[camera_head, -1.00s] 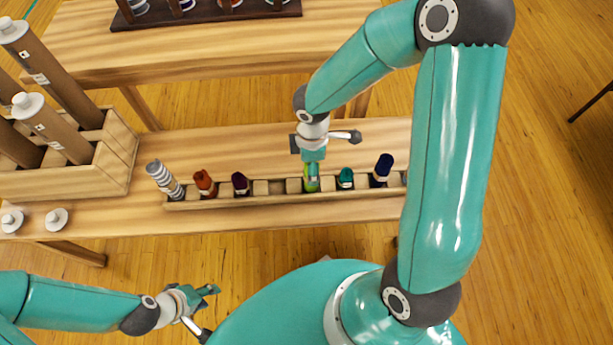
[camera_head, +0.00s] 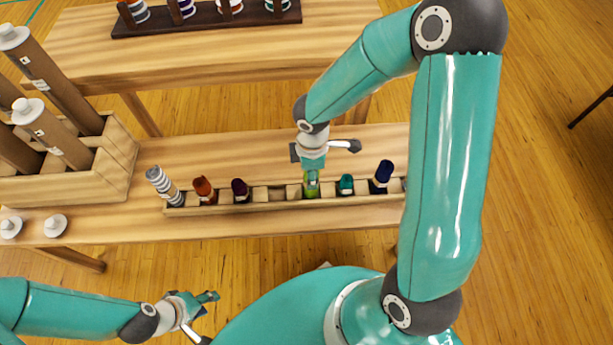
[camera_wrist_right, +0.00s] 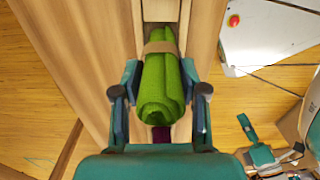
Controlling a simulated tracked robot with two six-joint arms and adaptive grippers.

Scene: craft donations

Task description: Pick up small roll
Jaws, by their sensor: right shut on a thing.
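A small green roll (camera_wrist_right: 160,88) with a tan band lies between the fingers of my right gripper (camera_wrist_right: 160,110) in the right wrist view. The fingers are shut on it from both sides. In the head view the right gripper (camera_head: 311,178) points down at the long wooden rack, and the green roll (camera_head: 311,189) shows below its fingers, at its slot. The gripper partly hides it there. My left gripper (camera_head: 208,309) hangs at the lower left, away from the table; its finger gap is hard to see.
The compartment rack (camera_head: 265,205) also holds a striped roll (camera_head: 165,184), a rust roll (camera_head: 204,190), a dark purple roll (camera_head: 240,190), a teal roll (camera_head: 346,184) and a navy roll (camera_head: 382,175). A wooden crate (camera_head: 118,155) with tall brown tubes stands left.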

